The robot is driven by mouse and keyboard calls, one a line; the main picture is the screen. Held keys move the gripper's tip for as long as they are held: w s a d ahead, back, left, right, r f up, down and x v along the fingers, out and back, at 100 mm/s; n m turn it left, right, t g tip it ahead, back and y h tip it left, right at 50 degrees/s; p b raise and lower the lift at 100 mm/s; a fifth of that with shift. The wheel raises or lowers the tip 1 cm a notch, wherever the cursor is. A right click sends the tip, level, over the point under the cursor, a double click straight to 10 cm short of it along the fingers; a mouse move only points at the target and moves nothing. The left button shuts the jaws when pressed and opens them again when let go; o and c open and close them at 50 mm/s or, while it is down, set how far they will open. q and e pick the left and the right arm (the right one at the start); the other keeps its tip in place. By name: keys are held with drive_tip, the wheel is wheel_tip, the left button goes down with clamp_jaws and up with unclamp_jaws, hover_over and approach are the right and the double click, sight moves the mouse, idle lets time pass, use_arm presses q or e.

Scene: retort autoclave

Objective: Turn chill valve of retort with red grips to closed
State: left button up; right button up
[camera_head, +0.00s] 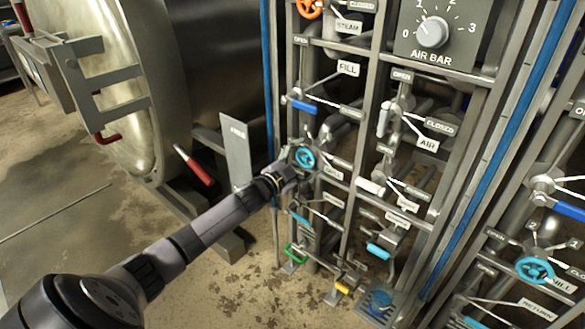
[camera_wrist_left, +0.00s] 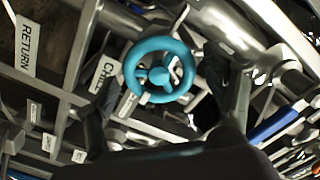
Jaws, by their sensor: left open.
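The chill valve's blue handwheel (camera_head: 305,158) sits on the pipe rack beside the retort (camera_head: 115,90) with red grips, such as the red grip (camera_head: 193,165). In the left wrist view the blue wheel (camera_wrist_left: 159,75) is near the middle, beside a "CHILL" label (camera_wrist_left: 104,76). My left gripper (camera_head: 293,165) is at the wheel, its arm reaching from the lower left. In the left wrist view its fingers are apart, one on each side of the wheel; I cannot tell whether they touch it. My right gripper is not in view.
A blue lever (camera_head: 301,106) is above the wheel, and a cyan lever (camera_head: 300,218) is below. A white lever (camera_head: 370,186) is to the right. A grey panel (camera_head: 236,150) stands left of the wheel. Another blue wheel (camera_head: 535,270) is on the rack at the lower right.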

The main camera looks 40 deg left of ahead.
use_arm(q)
drive_tip(key=s, duration=1.1)
drive_tip(key=shift+a, duration=0.4)
drive_tip(key=shift+s, duration=0.1)
drive_tip(key=shift+c, duration=0.2)
idle(3.0)
